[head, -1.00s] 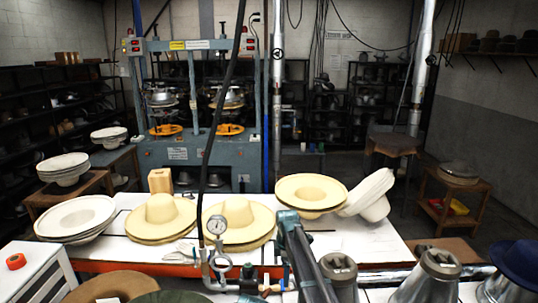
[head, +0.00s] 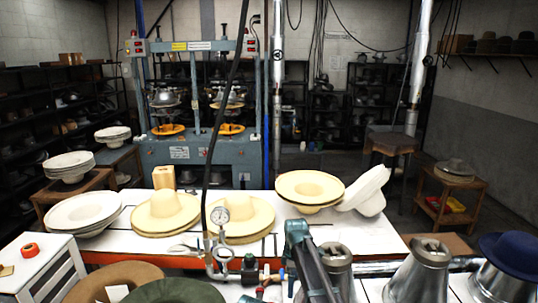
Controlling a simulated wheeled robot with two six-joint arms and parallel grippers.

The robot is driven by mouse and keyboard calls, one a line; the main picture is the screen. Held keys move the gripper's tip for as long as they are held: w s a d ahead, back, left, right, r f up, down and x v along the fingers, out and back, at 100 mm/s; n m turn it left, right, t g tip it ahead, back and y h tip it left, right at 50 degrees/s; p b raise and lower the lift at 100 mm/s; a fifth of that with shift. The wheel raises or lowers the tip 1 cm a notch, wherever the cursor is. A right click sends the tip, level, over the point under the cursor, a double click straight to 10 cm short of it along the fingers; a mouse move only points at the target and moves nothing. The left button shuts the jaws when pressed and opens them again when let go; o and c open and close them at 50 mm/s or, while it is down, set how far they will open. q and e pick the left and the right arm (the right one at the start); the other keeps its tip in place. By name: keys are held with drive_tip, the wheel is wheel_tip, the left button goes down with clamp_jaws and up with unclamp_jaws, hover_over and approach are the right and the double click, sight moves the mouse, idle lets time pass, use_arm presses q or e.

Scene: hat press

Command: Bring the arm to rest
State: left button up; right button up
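Neither of my grippers shows in the head view, and I cannot make out either of my arms with certainty. A dark teal bar (head: 305,255) rises from the bottom edge right of the middle; I cannot tell whether it is part of an arm or of the equipment here. No gripper fingers show at its upper end.
A white table (head: 360,232) holds cream hats (head: 165,208), a brim-up hat (head: 309,186) and a tilted white stack (head: 364,190). A pressure gauge (head: 219,215) stands in front. Metal cones (head: 425,265) and a blue hat (head: 513,255) are nearer. The press (head: 195,140) stands behind.

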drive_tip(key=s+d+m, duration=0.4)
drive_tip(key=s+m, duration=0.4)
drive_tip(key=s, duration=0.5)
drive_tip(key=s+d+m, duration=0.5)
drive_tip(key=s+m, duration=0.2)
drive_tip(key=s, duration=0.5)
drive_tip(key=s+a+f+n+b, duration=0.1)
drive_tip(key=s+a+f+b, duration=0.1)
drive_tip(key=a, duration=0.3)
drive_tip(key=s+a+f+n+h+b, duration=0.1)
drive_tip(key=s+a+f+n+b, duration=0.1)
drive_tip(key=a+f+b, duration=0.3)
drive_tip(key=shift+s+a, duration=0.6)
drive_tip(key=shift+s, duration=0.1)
